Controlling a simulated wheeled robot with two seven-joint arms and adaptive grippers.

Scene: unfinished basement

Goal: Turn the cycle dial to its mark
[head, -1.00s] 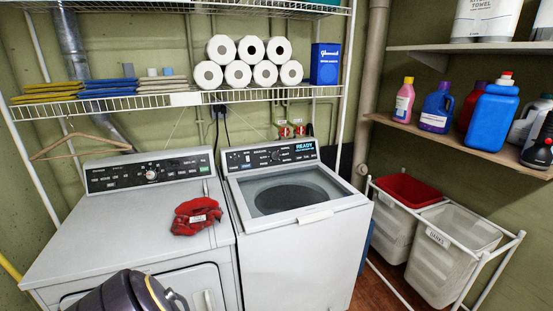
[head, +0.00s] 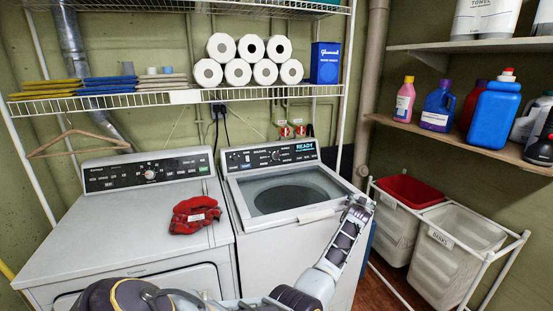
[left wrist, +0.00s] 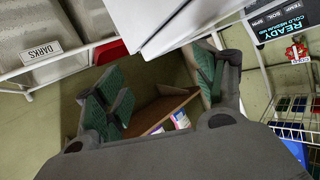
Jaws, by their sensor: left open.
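The washer (head: 300,235) stands at center with a dial (head: 276,155) on its dark control panel (head: 250,161), beside a lit READY display (head: 304,147). The dryer (head: 110,225) on the left has its own round dial (head: 150,174). Any mark at either dial is too small to read. My left gripper (head: 359,205) is in front of the washer's right front corner, apart from both dials. In the left wrist view its green-padded fingers (left wrist: 158,82) are spread and empty, near the white washer corner (left wrist: 150,18). My right gripper is not in view.
Red cloth (head: 195,214) lies on the dryer top. Laundry bins (head: 455,262) in a white frame stand right of the washer. A shelf of bottles (head: 460,143) hangs above them. A wire shelf (head: 180,97) with paper rolls (head: 237,72) spans above the machines.

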